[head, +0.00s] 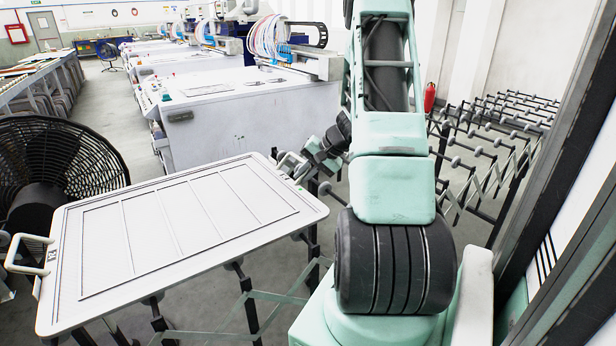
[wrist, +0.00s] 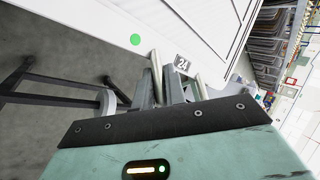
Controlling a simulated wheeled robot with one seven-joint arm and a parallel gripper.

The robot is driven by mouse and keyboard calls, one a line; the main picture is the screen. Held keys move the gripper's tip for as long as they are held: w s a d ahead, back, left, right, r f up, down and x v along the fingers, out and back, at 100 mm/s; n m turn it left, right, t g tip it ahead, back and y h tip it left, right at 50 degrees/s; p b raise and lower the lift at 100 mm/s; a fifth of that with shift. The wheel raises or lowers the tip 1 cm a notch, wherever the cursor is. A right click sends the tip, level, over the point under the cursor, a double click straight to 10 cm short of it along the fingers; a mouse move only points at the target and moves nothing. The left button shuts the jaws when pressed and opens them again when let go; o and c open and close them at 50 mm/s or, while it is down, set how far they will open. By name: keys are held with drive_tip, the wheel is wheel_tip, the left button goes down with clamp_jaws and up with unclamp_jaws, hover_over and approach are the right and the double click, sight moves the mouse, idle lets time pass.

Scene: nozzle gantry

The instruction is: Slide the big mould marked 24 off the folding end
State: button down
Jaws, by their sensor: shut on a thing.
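The big mould (head: 185,225) is a wide white panel with a raised rim, lying at the left of the head view on a folding stand. It has a pale handle (head: 30,252) at its left end and another handle (head: 290,163) at its right end. In the wrist view a label reading 24 (wrist: 182,64) is on the mould's edge between the two legs of the near handle (wrist: 157,74). My gripper (head: 304,165) is shut on this near handle; its fingers (wrist: 174,92) hide the gripped bar.
The folding stand's legs (head: 247,300) show under the mould. A black fan (head: 60,160) stands close by at left. More folding racks (head: 490,150) are at right, with a dark post (head: 560,170) beside me. A white machine (head: 245,120) stands behind, with grey floor between.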

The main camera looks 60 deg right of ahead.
drive_tip(key=shift+s+d+r, duration=0.1)
drive_tip(key=shift+s+d, duration=0.05)
drive_tip(key=shift+d, duration=0.15)
drive_tip(key=c, duration=1.4)
unclamp_jaws()
drive_tip(key=shift+o, duration=0.2)
drive_tip(key=shift+s+a+f, duration=0.15)
drive_tip(key=shift+f, duration=0.05)
drive_tip(key=b+v, duration=0.1)
drive_tip(key=v, duration=1.6)
drive_tip(key=shift+r+b, duration=0.3)
drive_tip(key=shift+r, duration=0.15)
